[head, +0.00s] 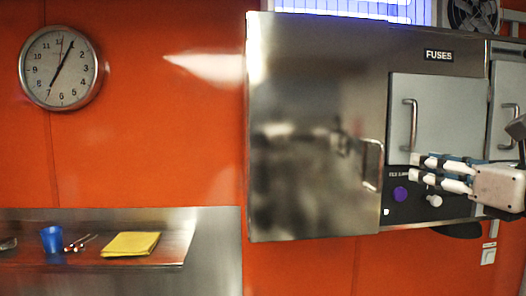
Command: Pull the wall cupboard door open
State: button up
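A steel wall cupboard door (305,90) fills the middle of the head view. Its upright bar handle (381,165) is near the right edge. The door looks shut, with no opening visible along its edges. My gripper (414,169) is to the right of this handle, apart from it in the picture, with its white-tipped fingers pointing left. The fingers are parted, with nothing seen between them. They overlap the lower part of a smaller grey door (450,110) with its own bar handle (410,125). The depth between the fingers and the doors is hard to tell.
The dark panel (465,65) labelled FUSES surrounds the grey door. A purple knob (400,194) and a white knob (434,200) sit below it. Another grey door (507,90) is at far right. A steel counter (165,255) at lower left holds a blue cup (52,240) and yellow cloth (131,244).

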aim_at(383, 158)
jog(key=p+x, duration=0.2)
jog(key=x, duration=1.1)
jog(key=shift+s+a, duration=0.1)
jog(key=shift+a, duration=0.05)
jog(key=shift+c, duration=0.5)
grip_shut()
